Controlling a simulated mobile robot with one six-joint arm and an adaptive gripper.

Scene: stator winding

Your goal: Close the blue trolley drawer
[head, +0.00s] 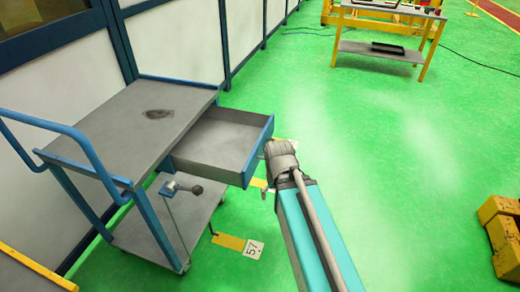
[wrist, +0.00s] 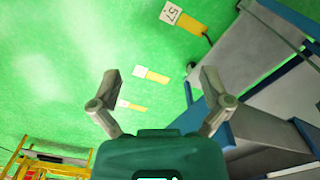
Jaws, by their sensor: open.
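The blue trolley (head: 195,90) stands at the left in the head view, with a grey top and a blue handle. Its drawer (head: 262,155), grey inside with a blue front, is pulled out toward the right and looks empty. My gripper (head: 270,170) is just outside the drawer front, at its right side. In the wrist view my gripper (wrist: 160,80) is open, with nothing between the fingers. The blue drawer front (wrist: 222,112) is close beside the right finger; I cannot tell if they touch. The fingertips are mostly hidden in the head view.
A clamp-like part with a dark knob (head: 195,189) sticks out below the drawer. A yellow-framed table (head: 372,50) stands at the back, and yellow blocks (head: 500,225) at the right edge. A wall of panels (head: 180,42) is behind the trolley.

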